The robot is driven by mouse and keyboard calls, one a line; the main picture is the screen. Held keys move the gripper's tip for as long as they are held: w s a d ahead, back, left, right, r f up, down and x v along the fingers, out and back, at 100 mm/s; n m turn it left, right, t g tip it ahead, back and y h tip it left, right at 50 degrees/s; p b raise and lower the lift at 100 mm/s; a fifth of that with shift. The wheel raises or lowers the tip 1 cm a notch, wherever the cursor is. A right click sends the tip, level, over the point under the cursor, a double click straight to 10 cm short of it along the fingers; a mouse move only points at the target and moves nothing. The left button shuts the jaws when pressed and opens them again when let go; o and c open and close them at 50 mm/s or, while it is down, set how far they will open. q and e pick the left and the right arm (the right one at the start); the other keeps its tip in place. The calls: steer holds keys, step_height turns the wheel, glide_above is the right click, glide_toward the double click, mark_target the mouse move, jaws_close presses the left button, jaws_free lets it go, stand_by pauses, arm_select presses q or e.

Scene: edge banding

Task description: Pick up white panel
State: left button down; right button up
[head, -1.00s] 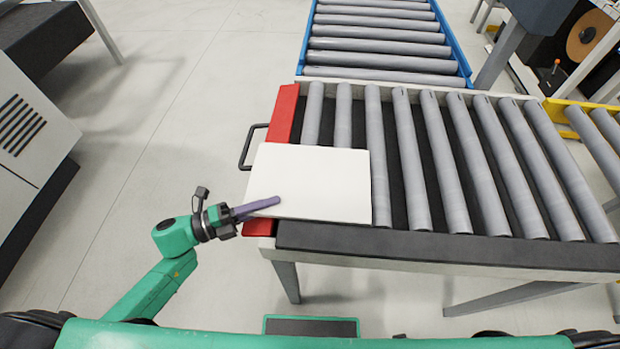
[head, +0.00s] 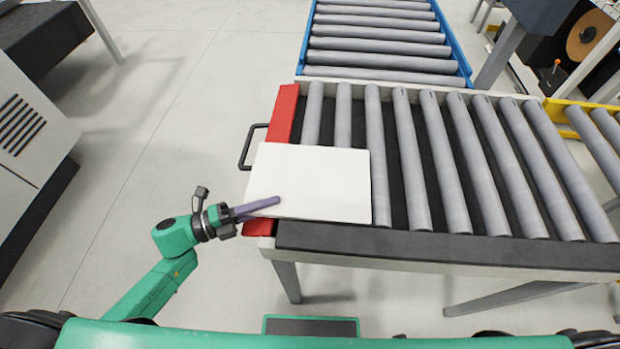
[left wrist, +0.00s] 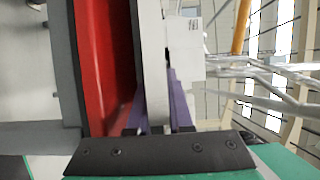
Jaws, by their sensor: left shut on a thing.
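The white panel (head: 315,180) lies flat at the left end of the roller table in the head view, partly over the red end plate (head: 285,115). My left gripper (head: 262,204) is at the panel's near left corner, one purple finger showing across its top. In the left wrist view the panel (left wrist: 153,60) shows edge-on between the two purple fingers (left wrist: 158,112), and the gripper is shut on it. My right gripper is not in view.
The grey rollers (head: 460,165) right of the panel are bare. A black handle (head: 248,147) sticks out at the table's left end. A dark rail (head: 440,245) runs along the near edge. A blue-framed conveyor (head: 375,40) joins at the back. Open floor lies left.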

arm_select(q)
steer(key=shift+r, duration=0.1)
stand_by(0.4)
step_height(320, 180, up, 20)
steer(key=s+a+r+p, duration=0.4)
steer(key=a+r+p, duration=0.6)
steer(key=a+p, duration=0.1)
steer(key=shift+s+p, duration=0.3)
steer(key=shift+p, duration=0.4)
step_height(320, 180, up, 6)
steer(key=g+y+p, duration=0.1)
steer(key=g+y, duration=0.1)
steer(key=y, duration=0.3)
steer(key=g+y+p, duration=0.1)
steer(key=g+y, duration=0.1)
steer(key=y, duration=0.3)
steer(key=g+y+p, duration=0.1)
steer(key=g+y, duration=0.1)
steer(key=y, duration=0.3)
